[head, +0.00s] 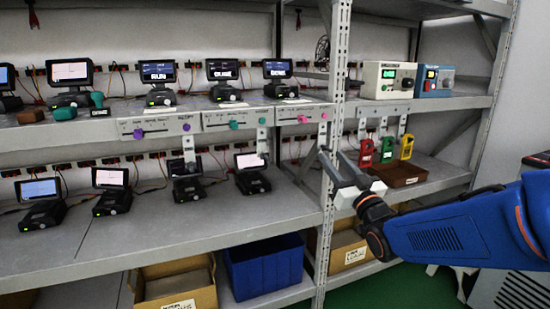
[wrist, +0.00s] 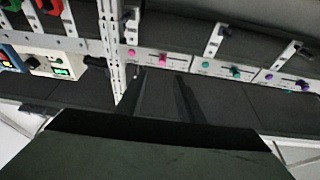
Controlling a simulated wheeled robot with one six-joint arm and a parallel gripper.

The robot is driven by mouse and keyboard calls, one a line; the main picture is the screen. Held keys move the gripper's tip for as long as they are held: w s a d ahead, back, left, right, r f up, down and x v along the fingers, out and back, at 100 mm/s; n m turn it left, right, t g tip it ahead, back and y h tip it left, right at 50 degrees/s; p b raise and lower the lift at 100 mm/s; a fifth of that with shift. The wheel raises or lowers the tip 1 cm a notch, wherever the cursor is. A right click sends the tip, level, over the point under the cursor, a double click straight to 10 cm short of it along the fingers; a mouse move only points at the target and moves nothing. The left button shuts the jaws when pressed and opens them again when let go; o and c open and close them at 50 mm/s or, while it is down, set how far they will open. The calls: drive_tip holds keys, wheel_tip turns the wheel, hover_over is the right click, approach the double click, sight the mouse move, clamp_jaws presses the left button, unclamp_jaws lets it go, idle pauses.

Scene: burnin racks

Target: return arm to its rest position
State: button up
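My gripper (head: 340,166) is at the end of my blue arm, which reaches in from the right in the head view. It is in front of the rack's upright post (head: 332,120), near the lower shelf level. Its two grey fingers stand apart with nothing between them. In the wrist view the two dark fingers of my gripper (wrist: 160,85) also stand apart and empty. That view appears upside down. I cannot tell whether the fingers touch the post.
The upper shelf (head: 90,127) holds several small monitors on bases. Below are more monitors, a blue bin (head: 265,268) and a cardboard box (head: 176,283). On the right are two instrument boxes (head: 389,80) and a brown tray (head: 402,176). Green floor (head: 385,285) shows at the lower right.

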drive_tip(key=s+d+f+m+g+h, duration=0.3)
drive_tip(key=s+d+f+g+h, duration=0.3)
drive_tip(key=s+f+g, duration=0.75)
drive_tip(key=s+f, duration=0.2)
drive_tip(key=s, duration=0.5)
drive_tip(key=s+f+g, duration=0.3)
drive_tip(key=s+f, duration=0.2)
drive_tip(key=s, duration=0.5)
drive_tip(key=shift+s+a, duration=0.15)
idle(1.1)
